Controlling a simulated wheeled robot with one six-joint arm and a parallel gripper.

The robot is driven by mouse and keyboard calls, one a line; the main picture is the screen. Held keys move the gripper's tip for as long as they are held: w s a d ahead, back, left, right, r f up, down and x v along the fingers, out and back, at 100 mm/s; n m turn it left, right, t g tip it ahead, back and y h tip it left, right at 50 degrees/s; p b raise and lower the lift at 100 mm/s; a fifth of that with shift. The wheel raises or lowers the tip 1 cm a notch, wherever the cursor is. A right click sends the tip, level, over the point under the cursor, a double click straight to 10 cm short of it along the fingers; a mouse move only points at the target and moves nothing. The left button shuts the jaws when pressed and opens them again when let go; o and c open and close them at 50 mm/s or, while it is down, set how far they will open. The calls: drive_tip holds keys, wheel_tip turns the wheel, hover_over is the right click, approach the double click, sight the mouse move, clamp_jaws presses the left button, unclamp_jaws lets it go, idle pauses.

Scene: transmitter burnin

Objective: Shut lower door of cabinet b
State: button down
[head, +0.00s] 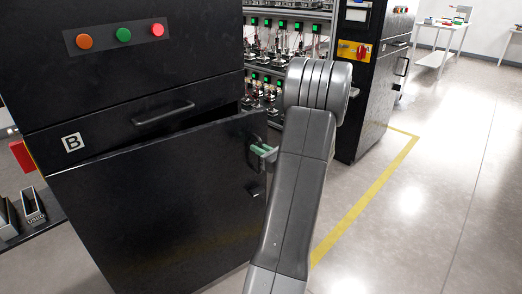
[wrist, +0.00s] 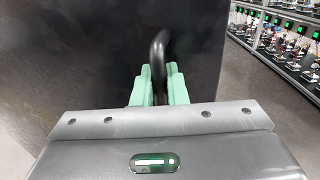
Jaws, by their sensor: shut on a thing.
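Cabinet B (head: 98,107) is a black cabinet with a white "B" label at the left of the head view. Its lower door (head: 165,205) stands ajar, with a dark gap along its top edge and its right edge swung out toward me. The black door handle (head: 254,155) is near the door's right edge. My gripper (head: 264,151) has green fingers and is at this handle. In the wrist view, the green fingers (wrist: 160,86) are shut on the black handle (wrist: 159,50), one on each side, with the dark door face (wrist: 80,60) behind.
An upper drawer handle (head: 163,113) and orange, green and red buttons (head: 123,35) are above the door. Racks of devices (head: 283,40) and another black cabinet (head: 372,85) stand behind. Open floor with a yellow line (head: 370,200) lies to the right.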

drive_tip(key=w+a+n+g+y+p, duration=0.1)
drive_tip(key=w+a, duration=0.5)
drive_tip(key=w, duration=0.3)
drive_tip(key=shift+w+a+r+p, duration=0.15)
drive_tip(key=shift+w+a+p, duration=0.15)
drive_tip(key=shift+w+a, duration=0.1)
drive_tip(key=shift+a, duration=0.1)
drive_tip(key=c, duration=1.6)
unclamp_jaws()
drive_tip(key=shift+w, duration=0.1)
drive_tip(key=shift+o, duration=0.2)
drive_tip(key=p+v, duration=0.2)
drive_tip(key=v, duration=1.1)
drive_tip(key=shift+s+d, duration=0.3)
